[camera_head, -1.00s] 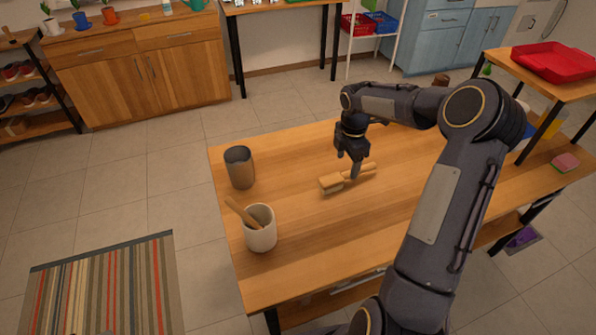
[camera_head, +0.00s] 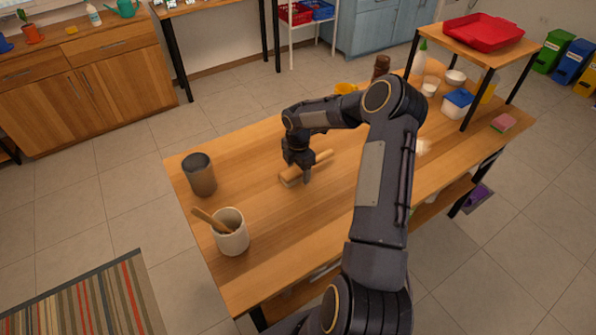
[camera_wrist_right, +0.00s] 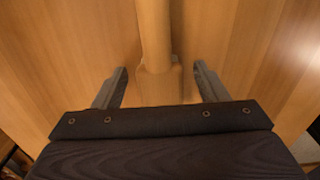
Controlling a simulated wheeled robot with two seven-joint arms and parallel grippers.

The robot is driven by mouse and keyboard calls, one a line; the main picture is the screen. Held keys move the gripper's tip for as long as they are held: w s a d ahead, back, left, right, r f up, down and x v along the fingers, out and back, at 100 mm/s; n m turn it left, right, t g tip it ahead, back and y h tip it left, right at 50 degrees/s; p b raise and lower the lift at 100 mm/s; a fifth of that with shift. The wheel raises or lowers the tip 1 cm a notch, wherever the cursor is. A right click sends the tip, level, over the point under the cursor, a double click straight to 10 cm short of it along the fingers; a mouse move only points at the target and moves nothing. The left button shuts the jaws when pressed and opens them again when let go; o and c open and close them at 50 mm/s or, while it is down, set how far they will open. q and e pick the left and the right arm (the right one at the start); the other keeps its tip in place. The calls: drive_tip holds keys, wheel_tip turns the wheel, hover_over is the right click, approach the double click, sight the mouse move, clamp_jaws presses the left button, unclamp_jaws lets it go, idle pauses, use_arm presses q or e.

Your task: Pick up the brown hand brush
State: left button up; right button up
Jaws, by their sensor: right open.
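The brown hand brush (camera_head: 323,158) lies on the wooden table (camera_head: 250,223), its handle pointing up and to the right in the head view. My right gripper (camera_head: 299,176) is down over the brush, around where the handle meets the head. In the right wrist view the brush (camera_wrist_right: 154,40) runs between the two open fingers of the right gripper (camera_wrist_right: 160,88), with a gap on each side. The head's near end is hidden by the gripper body there. My left gripper is not in view.
A dark cup (camera_head: 199,175) and a white pot (camera_head: 231,236) holding a wooden tool stand left of the brush. A raised shelf with a red tray (camera_head: 484,33), a brown bottle (camera_head: 381,66) and bowls are at the right. The table's front middle is clear.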

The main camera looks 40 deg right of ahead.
drive_tip(key=shift+c, duration=0.3)
drive_tip(key=c, duration=1)
drive_tip(key=shift+c, duration=0.2)
drive_tip(key=shift+r, duration=0.2)
